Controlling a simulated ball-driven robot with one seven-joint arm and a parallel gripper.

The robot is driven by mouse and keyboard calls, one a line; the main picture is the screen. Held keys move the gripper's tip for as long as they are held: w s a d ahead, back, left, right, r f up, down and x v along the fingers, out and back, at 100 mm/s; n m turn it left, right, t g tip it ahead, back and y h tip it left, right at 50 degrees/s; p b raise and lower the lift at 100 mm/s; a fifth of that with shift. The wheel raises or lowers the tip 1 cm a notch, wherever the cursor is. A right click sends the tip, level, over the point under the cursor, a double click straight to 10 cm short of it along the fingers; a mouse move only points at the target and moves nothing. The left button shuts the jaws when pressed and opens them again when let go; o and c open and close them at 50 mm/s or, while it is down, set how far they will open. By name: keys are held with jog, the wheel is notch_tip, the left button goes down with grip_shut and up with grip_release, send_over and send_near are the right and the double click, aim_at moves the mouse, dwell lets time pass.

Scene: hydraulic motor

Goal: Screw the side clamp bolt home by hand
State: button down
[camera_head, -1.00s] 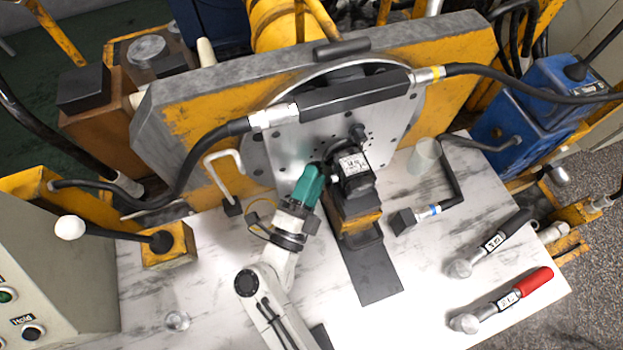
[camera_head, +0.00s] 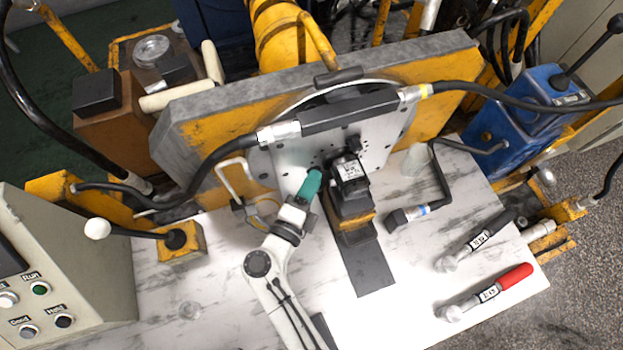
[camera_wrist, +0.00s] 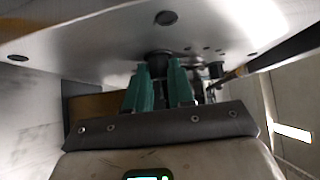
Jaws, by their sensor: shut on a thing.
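The black motor (camera_head: 350,172) with a white label sits on a yellow and dark support (camera_head: 352,222), against the round silver plate (camera_head: 290,160). My gripper (camera_head: 314,172), with teal fingers, reaches the plate just left of the motor. In the wrist view the fingers (camera_wrist: 160,66) are shut on a dark round bolt head (camera_wrist: 158,54) at the underside of the plate. The bolt's shank is hidden, so I cannot tell how deep it sits. In the head view the fingers and motor hide the bolt.
Two wrenches, one black-handled (camera_head: 480,240) and one red-handled (camera_head: 490,290), lie at the right of the marble table (camera_head: 440,270). A lever box (camera_head: 180,242) and control panel (camera_head: 60,280) stand left.

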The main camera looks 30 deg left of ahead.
jog(key=c, duration=1)
grip_release()
jog(key=shift+o, duration=0.2)
jog(key=shift+s, duration=0.1)
jog(key=s+b, duration=0.1)
jog(key=s, duration=0.9)
jog(key=shift+s+d, duration=0.3)
